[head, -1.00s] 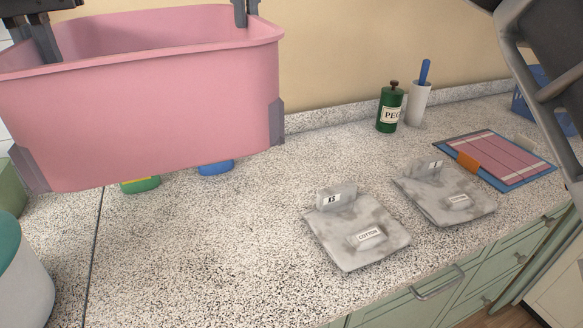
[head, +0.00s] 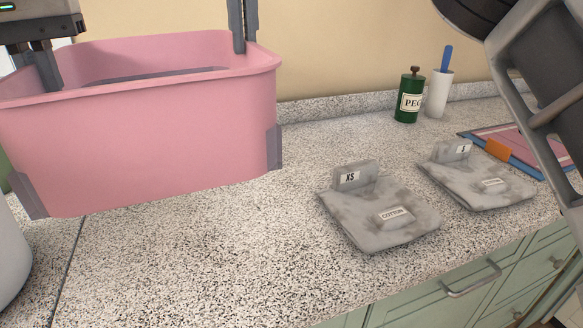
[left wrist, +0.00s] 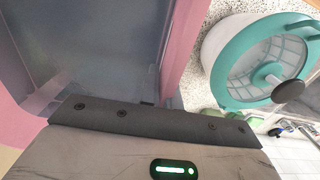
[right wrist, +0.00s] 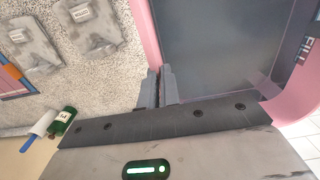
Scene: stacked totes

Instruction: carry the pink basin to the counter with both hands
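The pink basin (head: 150,145) fills the left of the head view, roughly upright, with grey corner pieces and a dark inside. It appears over the speckled counter (head: 230,260); I cannot tell whether its base touches. My right gripper (head: 243,45) is shut on its back right rim; the right wrist view shows the two fingers (right wrist: 158,85) on either side of the pink wall. My left gripper (head: 45,75) is at the far left rim and appears shut on it; its fingers are mostly hidden in the left wrist view, where the basin wall (left wrist: 183,40) shows.
Behind stand a green bottle (head: 409,100) and a white holder (head: 439,95). A teal-rimmed white bin (left wrist: 225,70) is near the left side. Bare counter lies in front.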

